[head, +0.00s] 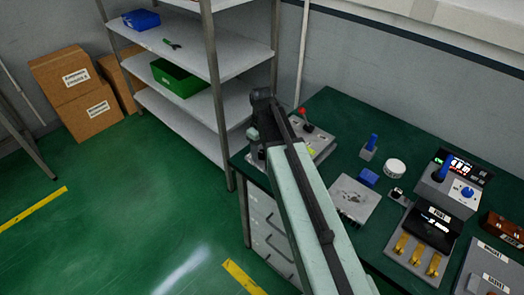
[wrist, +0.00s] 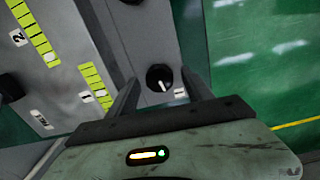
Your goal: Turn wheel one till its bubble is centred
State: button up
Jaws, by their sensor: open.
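In the wrist view a black round knob (wrist: 159,77) with a white pointer sits on a grey panel, beside a label 1. My gripper (wrist: 160,88) is open, with one finger on each side of this knob; I cannot tell whether they touch it. A yellow-green level vial (wrist: 97,85) marked 1 lies left of the fingers. A pale spot shows towards its lower end, perhaps the bubble. A second vial (wrist: 37,32) marked 2 lies further left. In the head view my arm largely covers the panel (head: 325,143), and the fingers are too small to make out.
Another black knob (wrist: 10,87) is at the wrist view's left edge. The green bench (head: 340,108) carries a blue-handled device (head: 370,147), a white round dial (head: 394,168) and several control boxes. A shelf rack (head: 215,90) stands close left. Green floor (head: 110,215) is clear.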

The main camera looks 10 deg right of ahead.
aim_at(261, 154)
notch_tip(261, 154, up, 8)
jog(key=p, duration=0.7)
jog(key=shift+f, duration=0.35)
jog(key=shift+s+a+f+b, duration=0.1)
jog(key=shift+s+a+b, duration=0.1)
jog(key=shift+s+b, duration=0.1)
jog(key=s+a+m, duration=0.1)
jog(key=s+m, duration=0.5)
jog(key=s, duration=0.5)
jog(key=shift+a+f, duration=0.15)
